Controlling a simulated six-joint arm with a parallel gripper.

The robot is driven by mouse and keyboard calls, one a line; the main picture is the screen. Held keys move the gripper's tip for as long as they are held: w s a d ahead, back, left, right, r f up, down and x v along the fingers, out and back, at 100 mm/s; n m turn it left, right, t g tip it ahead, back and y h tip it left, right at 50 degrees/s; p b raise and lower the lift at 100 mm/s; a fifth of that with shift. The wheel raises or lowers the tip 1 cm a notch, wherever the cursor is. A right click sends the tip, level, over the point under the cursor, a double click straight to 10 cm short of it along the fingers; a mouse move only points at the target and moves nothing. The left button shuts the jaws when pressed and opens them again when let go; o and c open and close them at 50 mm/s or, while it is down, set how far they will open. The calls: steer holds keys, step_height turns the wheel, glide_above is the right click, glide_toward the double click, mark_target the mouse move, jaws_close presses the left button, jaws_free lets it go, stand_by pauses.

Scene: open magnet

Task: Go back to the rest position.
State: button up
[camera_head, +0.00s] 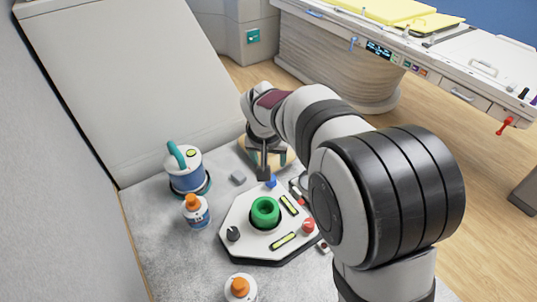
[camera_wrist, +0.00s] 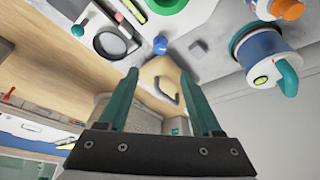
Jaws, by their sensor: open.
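My gripper (camera_head: 264,174) hangs from my arm near the middle of the head view, over the far part of the grey worktop (camera_head: 150,240). In the wrist view my gripper (camera_wrist: 158,75) shows two teal fingers spread wide apart with nothing held between them. A small blue object (camera_head: 271,181) lies just beyond the white panel (camera_head: 235,215), close to the fingertips in the head view. The blue object also shows ahead of the fingers in the wrist view (camera_wrist: 160,45). My arm hides the right part of the worktop.
The panel carries a green ring (camera_head: 265,211), a red knob (camera_head: 308,226) and a black knob (camera_head: 233,233). A grey block (camera_head: 238,178), a blue-and-white jug (camera_head: 185,170) and orange-capped bottles (camera_head: 196,211) stand nearby. A tan object (camera_head: 287,154) is behind my gripper.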

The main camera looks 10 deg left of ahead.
steer(key=shift+v, duration=1.1)
steer(key=s+d+r+m+g, duration=0.2)
steer(key=s+d+r+m, duration=0.1)
steer(key=s+d, duration=0.7)
steer(key=s+d+f+m+g, duration=0.1)
steer(key=s+d, duration=0.2)
steer(key=s, duration=0.7)
steer(key=s+d+f+m+g+y, duration=0.1)
steer(key=s+d+m, duration=0.1)
steer(key=s, duration=0.8)
steer(key=shift+s+d+f, duration=0.25)
steer(key=shift+s+d, duration=0.15)
steer(key=shift+d, duration=0.15)
